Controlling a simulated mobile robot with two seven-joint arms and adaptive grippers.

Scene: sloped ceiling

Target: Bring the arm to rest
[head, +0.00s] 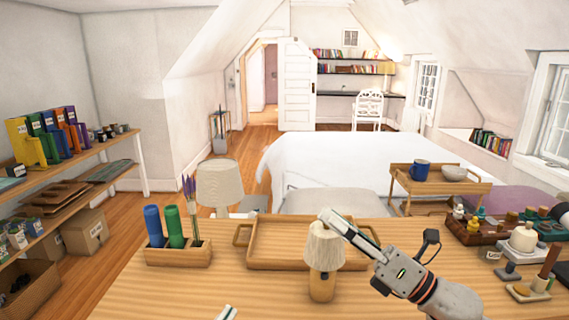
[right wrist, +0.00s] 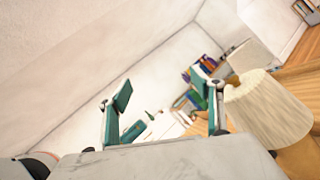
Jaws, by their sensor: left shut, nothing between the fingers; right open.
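My right gripper (head: 340,222) reaches in from the lower right in the head view, held over the table beside the small lamp's shade. It is open and empty, and its two fingers stand apart in the right wrist view (right wrist: 160,92). The small lamp (head: 321,284) has a wooden base and a pale shade; the shade is large at the right of the right wrist view (right wrist: 268,108), close to one finger. Whether they touch is unclear. Only the tip of my left gripper (head: 227,313) shows at the bottom edge of the head view; it is shut and empty.
A wooden tray (head: 290,264) lies behind the lamp. A holder (head: 178,254) with blue and green cylinders stands left. Bottles and a candle (head: 524,236) crowd the right side. The table's front left (head: 160,295) is clear. A shelf (head: 75,172) stands at the left wall.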

